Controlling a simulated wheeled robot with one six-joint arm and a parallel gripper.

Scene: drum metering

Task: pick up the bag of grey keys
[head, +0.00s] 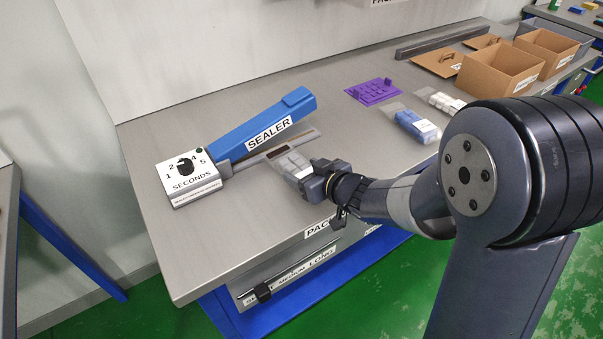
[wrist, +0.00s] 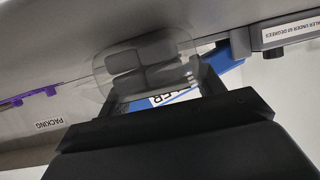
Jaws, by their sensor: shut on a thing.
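The bag of grey keys (head: 291,166) is a clear pouch with grey blocks inside. It is at my gripper (head: 314,181), beside the sealer's metal bar near the front of the bench. In the wrist view the bag (wrist: 146,62) spans the space ahead of the jaws, with several grey keys showing through the film. My gripper (wrist: 168,95) is shut on the bag. I cannot tell from these views whether the bag touches the bench or the bar.
The blue sealer (head: 265,125) with its dial box (head: 188,178) stands left of my gripper. A bag of blue keys (head: 416,125), a bag of white keys (head: 440,101) and a purple piece (head: 373,92) lie further right. Cardboard boxes (head: 497,72) stand at the back right.

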